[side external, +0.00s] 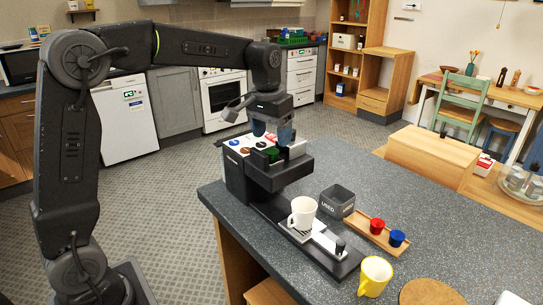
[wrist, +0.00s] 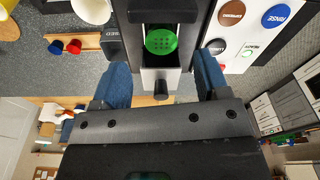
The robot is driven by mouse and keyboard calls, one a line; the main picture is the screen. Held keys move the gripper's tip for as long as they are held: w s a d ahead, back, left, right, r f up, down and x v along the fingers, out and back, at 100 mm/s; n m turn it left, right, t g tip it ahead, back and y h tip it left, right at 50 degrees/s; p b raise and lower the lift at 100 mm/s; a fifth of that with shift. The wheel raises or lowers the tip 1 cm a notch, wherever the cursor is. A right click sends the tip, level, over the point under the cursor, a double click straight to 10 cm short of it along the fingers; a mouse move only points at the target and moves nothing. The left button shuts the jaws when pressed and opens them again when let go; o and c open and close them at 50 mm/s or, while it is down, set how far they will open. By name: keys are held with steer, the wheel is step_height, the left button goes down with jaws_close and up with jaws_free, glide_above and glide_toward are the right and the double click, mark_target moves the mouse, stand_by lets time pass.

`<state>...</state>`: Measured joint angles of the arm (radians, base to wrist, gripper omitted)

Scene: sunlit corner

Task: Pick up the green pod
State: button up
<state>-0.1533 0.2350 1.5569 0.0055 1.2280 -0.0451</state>
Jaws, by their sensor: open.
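The green pod (wrist: 161,41) sits in an open holder (wrist: 162,77) of the black coffee machine in the wrist view, its dotted top visible. In the side view a bit of the green pod (side external: 272,154) shows in the machine's upper part (side external: 239,165). My gripper (side external: 271,134) is above the machine in the side view. In the wrist view my gripper (wrist: 161,66) has its two blue fingers wide apart, one on each side of the holder. Nothing is between the fingertips that I can see held. The pod's lower body is hidden.
A white mug (side external: 302,212) stands on the machine's drip tray. A dark USED bin (side external: 337,201), a wooden tray (side external: 367,232) with red (side external: 377,226) and blue (side external: 397,238) pods, a yellow mug (side external: 375,275) and a round cork mat (side external: 430,291) are on the counter.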

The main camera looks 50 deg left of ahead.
mark_target(271, 151)
step_height(271, 151, down, 4)
steer(key=shift+w+a+f, duration=0.1)
steer(key=shift+a+f, duration=0.05)
steer(key=shift+f, duration=0.1)
steer(key=c, duration=1)
steer(key=shift+r, duration=0.15)
